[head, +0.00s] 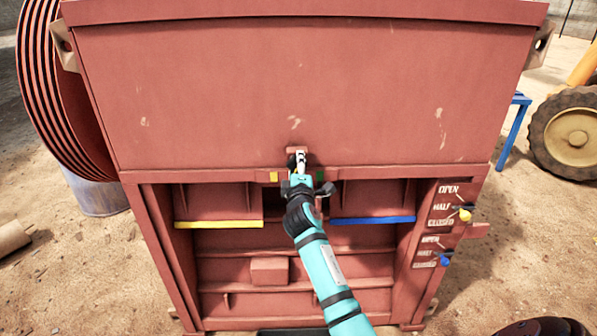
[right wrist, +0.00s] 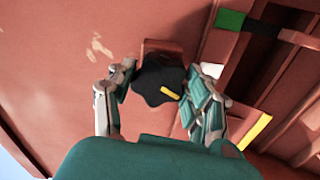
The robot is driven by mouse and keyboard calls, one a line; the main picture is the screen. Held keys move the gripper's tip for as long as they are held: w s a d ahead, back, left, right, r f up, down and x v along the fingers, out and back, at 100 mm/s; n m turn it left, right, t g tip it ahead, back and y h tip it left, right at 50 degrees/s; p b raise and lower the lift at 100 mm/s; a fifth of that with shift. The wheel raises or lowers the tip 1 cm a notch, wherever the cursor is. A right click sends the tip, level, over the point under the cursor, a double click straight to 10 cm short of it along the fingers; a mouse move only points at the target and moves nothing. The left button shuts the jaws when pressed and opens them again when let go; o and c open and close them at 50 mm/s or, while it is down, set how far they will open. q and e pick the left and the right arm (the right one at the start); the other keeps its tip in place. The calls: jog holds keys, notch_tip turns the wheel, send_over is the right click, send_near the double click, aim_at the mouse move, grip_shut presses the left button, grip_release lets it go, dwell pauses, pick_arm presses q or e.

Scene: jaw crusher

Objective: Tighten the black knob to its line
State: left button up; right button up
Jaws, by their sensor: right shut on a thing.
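The black knob (right wrist: 153,82) is lobed and has a yellow pointer mark (right wrist: 171,92) on its face. It sits on the red bracket (right wrist: 162,48) at the front of the crusher. My right gripper (right wrist: 160,88) is closed around the knob, one finger on each side. In the head view my right gripper (head: 300,168) is at the middle of the crusher front and mostly hides the knob. The pointer points toward the lower right in the wrist view. I cannot make out a separate line for the knob. My left gripper is not in view.
A green patch (right wrist: 230,22) and a yellow patch (right wrist: 256,131) flank the slot below the bracket. Yellow (head: 220,224) and blue (head: 373,220) bars edge the openings. Yellow (head: 465,215) and blue (head: 444,261) levers stand at the right, beside OPEN, HALF and CLOSED labels.

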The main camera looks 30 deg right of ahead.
jog(key=shift+f+m, duration=0.15)
jog(key=shift+m, duration=0.35)
jog(key=o, duration=1.2)
jog(key=v, duration=1.2)
jog(key=shift+f, duration=0.1)
